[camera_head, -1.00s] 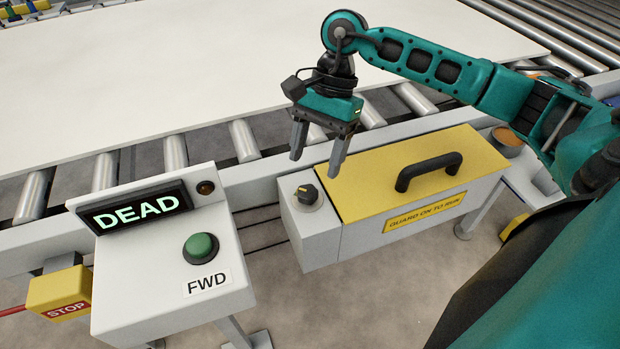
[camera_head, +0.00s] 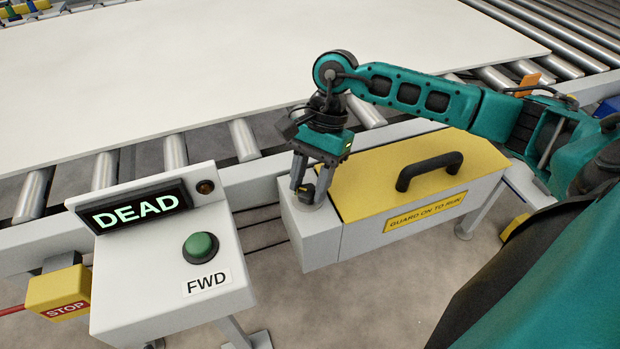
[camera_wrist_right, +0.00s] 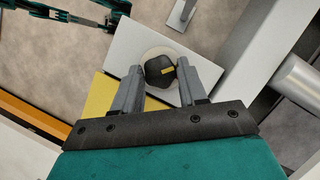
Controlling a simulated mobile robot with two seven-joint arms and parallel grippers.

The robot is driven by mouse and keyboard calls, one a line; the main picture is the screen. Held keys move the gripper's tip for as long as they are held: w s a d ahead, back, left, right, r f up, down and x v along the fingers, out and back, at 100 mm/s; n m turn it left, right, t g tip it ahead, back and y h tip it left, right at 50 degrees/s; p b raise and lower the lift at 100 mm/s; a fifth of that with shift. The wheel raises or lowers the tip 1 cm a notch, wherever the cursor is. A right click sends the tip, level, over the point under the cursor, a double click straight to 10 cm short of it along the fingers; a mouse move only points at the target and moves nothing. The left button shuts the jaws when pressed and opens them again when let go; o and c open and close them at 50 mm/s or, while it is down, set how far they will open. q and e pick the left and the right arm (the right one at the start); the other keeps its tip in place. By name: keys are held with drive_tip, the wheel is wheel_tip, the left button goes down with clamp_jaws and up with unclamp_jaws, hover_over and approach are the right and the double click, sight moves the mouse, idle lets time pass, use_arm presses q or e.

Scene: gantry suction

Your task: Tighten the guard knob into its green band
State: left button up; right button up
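The guard knob (camera_head: 307,193) is small, black and round. It sits on the light-grey left end of the guard box (camera_head: 313,230), and the right wrist view shows it (camera_wrist_right: 160,72) with a yellow mark, on a pale round disc. My right gripper (camera_head: 311,184) points down at it, one finger on each side. In the right wrist view the fingertips (camera_wrist_right: 159,70) lie close against the knob's sides, with almost no gap, so the gripper looks shut on it. I cannot make out a green band; fingers and knob cover part of the disc.
The guard's yellow lid (camera_head: 380,175) with a black handle (camera_head: 430,170) is right of the knob. A console (camera_head: 150,260) reading DEAD, with a green FWD button (camera_head: 200,246), stands left. A yellow STOP box (camera_head: 60,288) is beside it. A white sheet (camera_head: 220,60) lies on rollers behind.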

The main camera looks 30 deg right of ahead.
drive_tip(key=c, duration=0.5)
drive_tip(key=shift+f+m+t+b, duration=0.15)
drive_tip(key=shift+m+t+b, duration=0.15)
drive_tip(key=shift+m+b, duration=0.4)
drive_tip(key=shift+c, duration=0.2)
drive_tip(key=shift+m, duration=0.4)
use_arm(q)
drive_tip(key=shift+w+d+f, duration=0.15)
drive_tip(key=shift+w+d, duration=0.15)
drive_tip(key=shift+d, duration=0.05)
use_arm(e)
drive_tip(key=shift+r, duration=0.2)
drive_tip(key=o, duration=1)
use_arm(q)
drive_tip(key=shift+f, duration=0.1)
use_arm(e)
drive_tip(key=shift+o, duration=0.3)
use_arm(q)
drive_tip(key=shift+s, duration=0.15)
drive_tip(key=shift+s+a+p, duration=0.15)
drive_tip(key=shift+a+p, duration=0.2)
drive_tip(key=shift+p, duration=0.1)
use_arm(e)
drive_tip(key=s+v, duration=0.1)
drive_tip(key=v, duration=1.1)
drive_tip(key=shift+w+d+r, duration=0.35)
drive_tip(key=shift+d, duration=0.05)
